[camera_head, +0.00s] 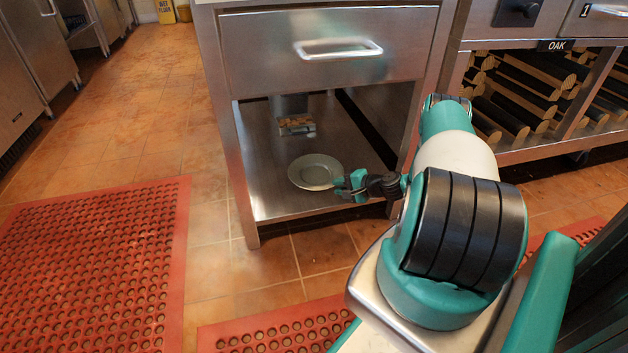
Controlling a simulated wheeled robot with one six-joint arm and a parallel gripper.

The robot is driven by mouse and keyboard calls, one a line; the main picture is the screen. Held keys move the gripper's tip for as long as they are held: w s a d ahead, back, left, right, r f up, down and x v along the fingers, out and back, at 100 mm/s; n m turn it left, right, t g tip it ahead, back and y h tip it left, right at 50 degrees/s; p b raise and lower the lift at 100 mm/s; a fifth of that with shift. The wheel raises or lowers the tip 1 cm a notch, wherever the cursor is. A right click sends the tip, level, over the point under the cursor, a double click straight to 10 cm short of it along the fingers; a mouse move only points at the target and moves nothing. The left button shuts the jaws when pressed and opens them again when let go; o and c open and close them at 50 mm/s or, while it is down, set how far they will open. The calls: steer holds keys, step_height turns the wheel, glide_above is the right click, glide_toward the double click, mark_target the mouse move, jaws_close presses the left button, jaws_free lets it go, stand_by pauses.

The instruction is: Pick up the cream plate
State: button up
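The cream plate (312,171) lies flat on the lower metal shelf (268,199) of a steel cabinet, below the drawer. It is near the shelf's front. My gripper (341,183) reaches in from the right, and its fingertips are at the plate's right edge in the picture. The fingers are small and seen from behind and the side, so I cannot tell whether they touch the rim or how far apart they are. Most of the plate shows, and it looks empty.
A steel drawer with a handle (338,49) hangs above the shelf. A small boxy object (296,126) is behind the plate. Cabinet legs (236,172) flank the opening. A rack of wood logs (520,95) stands right. Red mats (90,255) lie on the tiled floor.

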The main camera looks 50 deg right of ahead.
mark_target(327, 186)
steer(key=b+x, duration=0.1)
steer(key=x, duration=0.1)
steer(key=b+x, duration=0.1)
steer(key=x, duration=0.1)
steer(key=shift+s+f+b, duration=0.15)
steer(key=shift+f+b, duration=0.1)
steer(key=shift+b, duration=0.15)
steer(key=shift+w+a+f, duration=0.1)
steer(key=shift+w+a, duration=0.05)
steer(key=shift+w, duration=0.3)
jaws_close()
